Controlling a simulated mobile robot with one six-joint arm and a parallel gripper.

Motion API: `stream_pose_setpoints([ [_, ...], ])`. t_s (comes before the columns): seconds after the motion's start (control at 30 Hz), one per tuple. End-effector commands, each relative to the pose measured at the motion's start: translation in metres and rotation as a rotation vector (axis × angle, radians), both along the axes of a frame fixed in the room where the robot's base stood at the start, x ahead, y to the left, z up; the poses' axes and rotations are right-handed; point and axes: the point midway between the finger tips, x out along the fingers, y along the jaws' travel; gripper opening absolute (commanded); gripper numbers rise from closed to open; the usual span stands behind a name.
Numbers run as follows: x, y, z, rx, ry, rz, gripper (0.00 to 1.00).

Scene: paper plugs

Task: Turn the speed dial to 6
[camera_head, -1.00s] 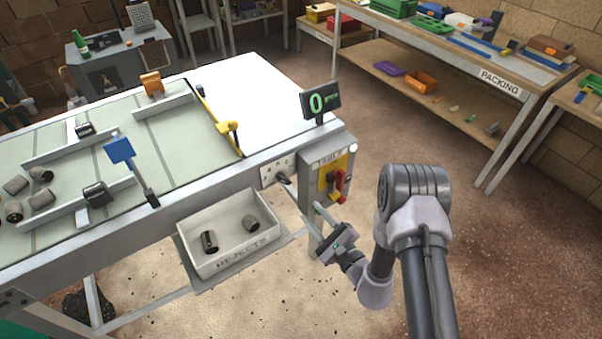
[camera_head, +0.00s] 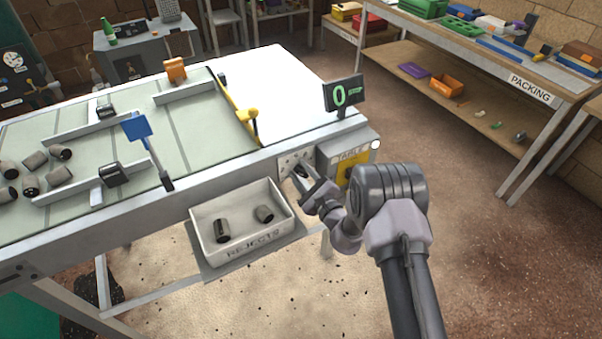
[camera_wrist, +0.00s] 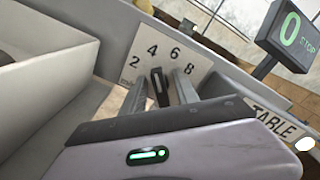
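The speed dial is a black knob (camera_wrist: 158,84) on a white plate (camera_wrist: 198,63) marked 2, 4, 6 and 8 in the wrist view. In the head view, the plate (camera_head: 287,162) is on the table's front side, left of the yellow panel. My gripper (camera_wrist: 161,78) is open, with one finger on each side of the knob and gaps showing beside it. In the head view, my gripper (camera_head: 301,172) partly covers the dial. I cannot tell the knob's exact setting. The display (camera_head: 343,94) reads 0; in the wrist view the display (camera_wrist: 290,32) reads 0 STOP.
A white rejects bin (camera_head: 242,227) with two dark-ended plugs hangs just left of my gripper. The box labelled TABLE (camera_head: 347,153) is close on the right. The conveyor table (camera_head: 200,130) carries several plugs at its left. Open floor lies to the right.

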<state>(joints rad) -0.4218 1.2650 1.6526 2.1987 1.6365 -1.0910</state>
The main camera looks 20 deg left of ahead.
Motion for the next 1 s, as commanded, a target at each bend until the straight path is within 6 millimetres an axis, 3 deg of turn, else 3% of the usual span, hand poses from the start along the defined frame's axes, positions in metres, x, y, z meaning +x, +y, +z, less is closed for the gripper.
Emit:
stream_pose_setpoints([
  [0.03, 0.0000, -0.0001, 0.0001, 0.000, 0.000, 0.000, 0.28],
  [0.2, -0.0001, -0.0003, 0.0000, 0.000, 0.000, 0.000, 0.00],
  [0.57, -0.0001, -0.0006, -0.0002, 0.027, 0.032, 0.000, 0.00],
  [1.0, 0.0009, -0.0014, 0.0006, 0.231, 0.272, -0.001, 0.00],
])
